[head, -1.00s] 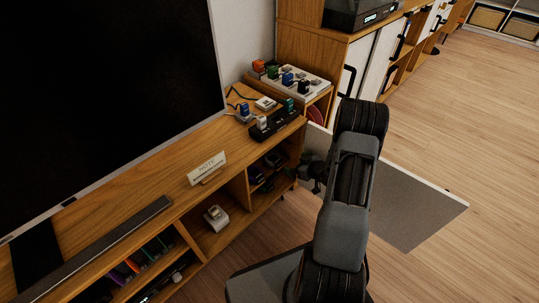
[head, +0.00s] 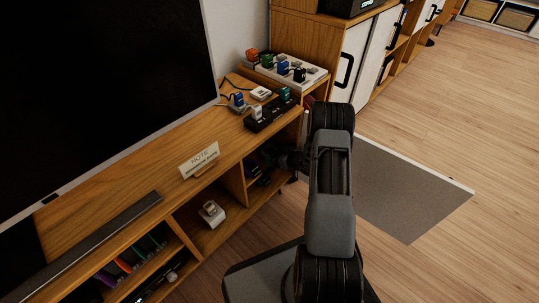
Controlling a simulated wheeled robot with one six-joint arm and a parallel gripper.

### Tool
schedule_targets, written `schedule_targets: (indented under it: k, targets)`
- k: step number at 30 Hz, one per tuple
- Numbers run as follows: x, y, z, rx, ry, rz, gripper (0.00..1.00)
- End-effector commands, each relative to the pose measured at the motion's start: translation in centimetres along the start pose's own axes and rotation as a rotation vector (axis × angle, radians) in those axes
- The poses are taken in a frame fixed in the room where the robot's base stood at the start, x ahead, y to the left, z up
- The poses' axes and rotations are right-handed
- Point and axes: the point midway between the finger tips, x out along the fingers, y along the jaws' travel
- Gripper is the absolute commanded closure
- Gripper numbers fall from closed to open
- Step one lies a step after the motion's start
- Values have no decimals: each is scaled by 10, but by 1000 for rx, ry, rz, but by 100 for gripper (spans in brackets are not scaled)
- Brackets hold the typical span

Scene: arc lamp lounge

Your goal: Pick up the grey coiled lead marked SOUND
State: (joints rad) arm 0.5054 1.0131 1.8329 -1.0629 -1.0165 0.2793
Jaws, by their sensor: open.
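My gripper (head: 272,157) is at the end of my dark arm and reaches from the right into the right-hand open compartment of the wooden TV cabinet (head: 233,183). It is open, but its fingertips are small and dark against the shadow. Dark items (head: 263,180) lie in that compartment, close below the gripper; I cannot tell whether it touches any. No SOUND marking is legible, so I cannot tell which item is the grey lead. A pale, rounded item (head: 211,213) sits in the middle compartment, apart from the gripper.
A NOTE sign (head: 199,160), a black power strip (head: 270,113) and a white strip with coloured plugs (head: 291,68) stand on top. A large screen (head: 105,90) rises behind. A grey panel (head: 400,190) is right of my arm. Wooden floor lies open farther right.

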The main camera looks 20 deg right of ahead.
Motion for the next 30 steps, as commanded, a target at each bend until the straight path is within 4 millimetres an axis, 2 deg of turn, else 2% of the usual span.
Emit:
schedule_targets:
  k: [3, 7, 18, 30]
  targets:
    - [20, 2, 4, -3, 2, 0, 0]
    - [34, 2, 1, -2, 1, 0, 0]
    - [40, 2, -1, 1, 0, 1, 0]
    - [40, 2, -1, 0, 0, 1, 37]
